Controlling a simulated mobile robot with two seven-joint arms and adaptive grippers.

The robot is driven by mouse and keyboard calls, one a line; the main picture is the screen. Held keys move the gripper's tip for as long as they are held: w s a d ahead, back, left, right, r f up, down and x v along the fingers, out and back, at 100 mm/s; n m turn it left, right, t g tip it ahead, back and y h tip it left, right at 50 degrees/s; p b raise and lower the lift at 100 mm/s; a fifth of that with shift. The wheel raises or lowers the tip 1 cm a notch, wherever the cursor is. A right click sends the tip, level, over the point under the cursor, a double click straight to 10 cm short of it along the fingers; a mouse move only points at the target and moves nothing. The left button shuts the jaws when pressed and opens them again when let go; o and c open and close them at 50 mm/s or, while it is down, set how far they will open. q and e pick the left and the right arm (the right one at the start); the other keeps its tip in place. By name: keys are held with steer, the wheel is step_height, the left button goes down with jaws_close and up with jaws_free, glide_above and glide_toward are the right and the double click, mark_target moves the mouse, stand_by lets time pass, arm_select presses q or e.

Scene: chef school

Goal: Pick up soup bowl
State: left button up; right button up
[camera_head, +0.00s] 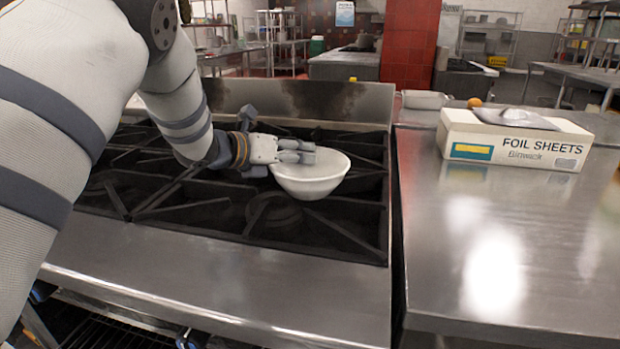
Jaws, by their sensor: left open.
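The white soup bowl (312,184) stands upright on the black grates of the stove. My left gripper (304,152) reaches in from the left, with its fingers over the bowl's rim and opening. The gripper is open. From this view I cannot tell whether a finger touches the bowl. The fingers hide part of the bowl's far left rim and inside. My right gripper is not in view.
The stove's black grates (335,228) surround the bowl, with a raised steel back (300,98) behind. A steel counter (450,270) on the right holds a foil sheets box (514,140); its front part is clear.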

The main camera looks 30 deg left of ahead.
arm_select(q)
steer(key=shift+r, duration=0.1)
jaws_close()
